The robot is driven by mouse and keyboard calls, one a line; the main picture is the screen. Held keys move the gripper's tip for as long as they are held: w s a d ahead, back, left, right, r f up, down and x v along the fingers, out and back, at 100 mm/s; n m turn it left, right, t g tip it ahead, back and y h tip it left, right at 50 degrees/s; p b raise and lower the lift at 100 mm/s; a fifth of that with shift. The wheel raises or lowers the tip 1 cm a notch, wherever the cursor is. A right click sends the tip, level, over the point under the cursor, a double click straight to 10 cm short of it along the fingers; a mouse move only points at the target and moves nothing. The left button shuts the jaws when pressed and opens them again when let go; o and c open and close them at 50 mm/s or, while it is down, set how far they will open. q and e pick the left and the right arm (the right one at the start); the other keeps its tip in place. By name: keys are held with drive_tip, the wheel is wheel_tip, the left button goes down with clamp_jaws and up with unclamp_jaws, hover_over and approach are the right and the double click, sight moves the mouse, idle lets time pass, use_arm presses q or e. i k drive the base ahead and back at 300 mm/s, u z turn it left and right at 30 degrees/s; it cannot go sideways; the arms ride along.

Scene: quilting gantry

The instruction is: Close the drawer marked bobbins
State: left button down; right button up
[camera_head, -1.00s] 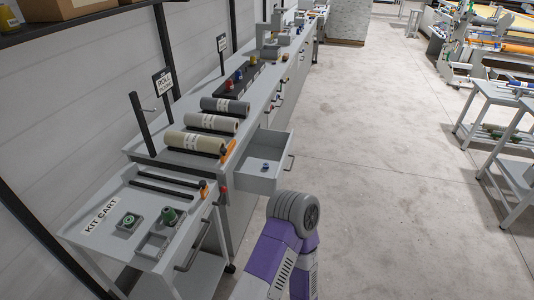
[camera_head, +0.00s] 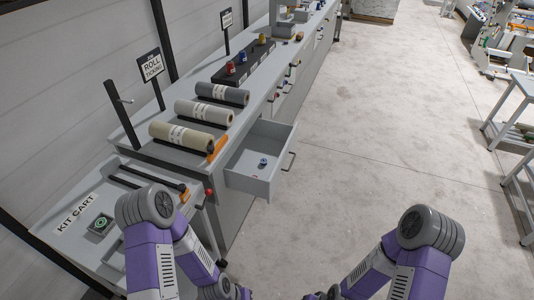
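One drawer (camera_head: 250,184) of the long grey bench stands pulled out toward the right, with a small blue bobbin-like item (camera_head: 263,162) and a small red item inside. Its dark bar handle (camera_head: 292,161) is on the outer front. I cannot read a bobbins label on it. Both of my purple and grey arms come up from the bottom edge, the left in front of the kit cart and the right over open floor. Their forearms run down toward the bottom centre, below the drawer and apart from it. The fingertips of both grippers are not clearly visible.
The kit cart (camera_head: 62,242) stands at the lower left against the bench end. Fabric rolls (camera_head: 182,137) lie on the bench top (camera_head: 240,123). Other bench fronts beyond are shut. The concrete floor (camera_head: 380,130) right of the drawer is clear. Grey tables (camera_head: 522,88) stand far right.

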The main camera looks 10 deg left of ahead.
sight(276, 142)
drive_tip(key=z, duration=0.55)
drive_tip(key=k, duration=0.65)
drive_tip(key=z, duration=0.4)
drive_tip(key=i, duration=1.05)
drive_tip(key=u, duration=1.3)
drive_tip(key=i, duration=0.4)
drive_tip(key=u, duration=0.3)
